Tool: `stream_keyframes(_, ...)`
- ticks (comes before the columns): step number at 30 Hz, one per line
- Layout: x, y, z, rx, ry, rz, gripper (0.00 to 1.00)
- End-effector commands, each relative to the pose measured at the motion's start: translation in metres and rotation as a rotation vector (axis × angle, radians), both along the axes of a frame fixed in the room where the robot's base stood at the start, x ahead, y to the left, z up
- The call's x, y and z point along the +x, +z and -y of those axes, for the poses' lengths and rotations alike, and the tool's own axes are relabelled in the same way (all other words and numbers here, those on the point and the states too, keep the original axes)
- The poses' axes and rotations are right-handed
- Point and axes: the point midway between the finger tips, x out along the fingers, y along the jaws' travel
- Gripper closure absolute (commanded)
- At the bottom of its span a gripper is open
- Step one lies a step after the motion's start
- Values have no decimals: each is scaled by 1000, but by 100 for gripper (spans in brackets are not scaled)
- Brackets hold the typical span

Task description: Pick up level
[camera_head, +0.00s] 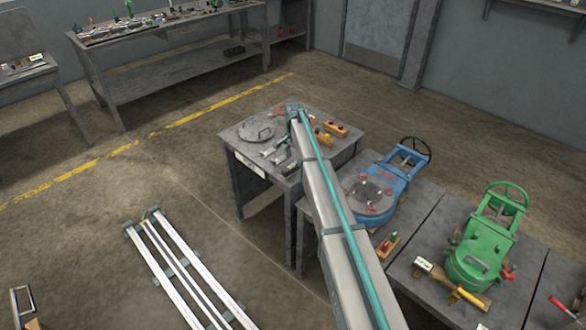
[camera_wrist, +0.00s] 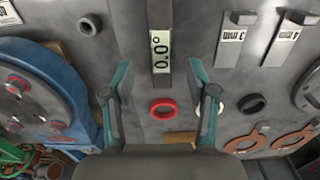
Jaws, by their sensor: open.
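In the wrist view a narrow dark grey bar with a pale display reading 0.0°, which looks like the level (camera_wrist: 161,51), lies on the grey tabletop (camera_wrist: 125,25). It runs up to the top edge of the picture, so its far end is out of view. My gripper (camera_wrist: 158,66) has its two teal-edged fingers spread wide, one to each side of the level's near end. Nothing is held between them. How high the fingers are above the table is hard to tell. In the head view my arm hides the gripper, and I cannot pick out the level.
A red ring (camera_wrist: 162,109) lies just below the level; a dark ring (camera_wrist: 251,104) and copper gaskets (camera_wrist: 247,143) are to the right. Plates marked 3 mm (camera_wrist: 235,40) and 4 mm (camera_wrist: 290,38) lie right of it. A blue valve (camera_head: 392,184) stands beside the small table (camera_head: 240,147).

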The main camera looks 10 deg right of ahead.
Motion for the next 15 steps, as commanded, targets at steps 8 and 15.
stream_keyframes(8, -2, -24, -5, 0, 1, -4, 42)
stream_keyframes(15, -2, -50, -6, 0, 0, -1, 42)
